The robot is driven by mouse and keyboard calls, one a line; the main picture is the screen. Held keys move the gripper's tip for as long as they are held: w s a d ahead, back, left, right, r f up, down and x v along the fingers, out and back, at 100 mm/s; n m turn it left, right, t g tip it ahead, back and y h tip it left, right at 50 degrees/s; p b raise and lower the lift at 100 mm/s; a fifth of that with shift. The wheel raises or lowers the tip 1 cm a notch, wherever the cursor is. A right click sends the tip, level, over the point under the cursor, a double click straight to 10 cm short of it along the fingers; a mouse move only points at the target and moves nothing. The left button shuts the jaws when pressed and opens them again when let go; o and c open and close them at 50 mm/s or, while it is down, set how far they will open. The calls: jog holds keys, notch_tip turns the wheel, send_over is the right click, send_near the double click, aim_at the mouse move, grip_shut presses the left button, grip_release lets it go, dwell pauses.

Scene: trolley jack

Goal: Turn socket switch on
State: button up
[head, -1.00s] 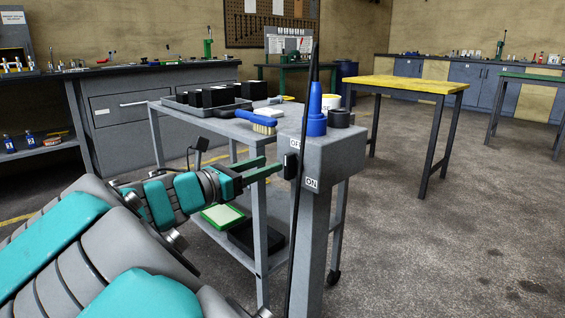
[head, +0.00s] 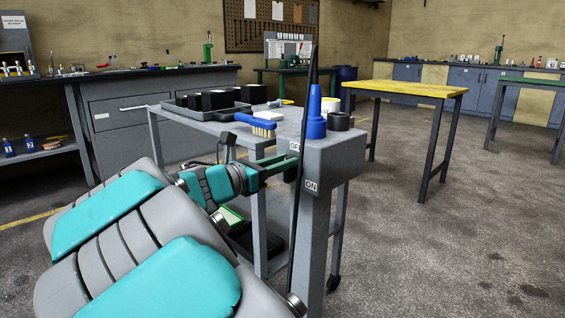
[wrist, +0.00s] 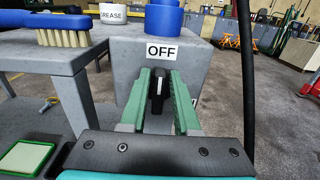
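The socket switch (wrist: 157,90) is a small black rocker on the side of a grey box (head: 335,160). The OFF label (wrist: 162,51) is above it, and the ON label (head: 311,186) is lower down in the head view. My gripper (wrist: 160,98) has two green fingers, open, one on each side of the switch in the wrist view. I cannot tell whether they touch it. In the head view my gripper (head: 285,166) is at the box's left face, and its fingers mostly hide the switch.
A black cable (head: 305,130) runs vertically in front of the box, just right of my gripper in the wrist view. A grey trolley (head: 190,114) with a blue brush (head: 255,121) stands left. Open floor lies right.

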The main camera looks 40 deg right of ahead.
grip_shut()
jog(key=shift+s+r+m, duration=0.15)
jog(key=shift+m, duration=0.15)
jog(key=m, duration=0.2)
jog(key=s+f+m+b, duration=0.1)
jog(key=m, duration=0.5)
jog(key=shift+s+d+f, duration=0.1)
jog(key=shift+s+f, duration=0.05)
jog(key=shift+s, duration=0.2)
jog(key=m+b, duration=0.2)
jog(key=m, duration=0.1)
jog(key=shift+s+f, duration=0.2)
jog(key=shift+f, duration=0.05)
jog(key=m+b, duration=0.2)
jog(key=m, duration=0.1)
jog(key=shift+s+f, duration=0.1)
jog(key=shift+f, duration=0.25)
jog(key=shift+f+m+b, duration=0.25)
jog(key=shift+m+b, duration=0.65)
jog(key=shift+m, duration=0.7)
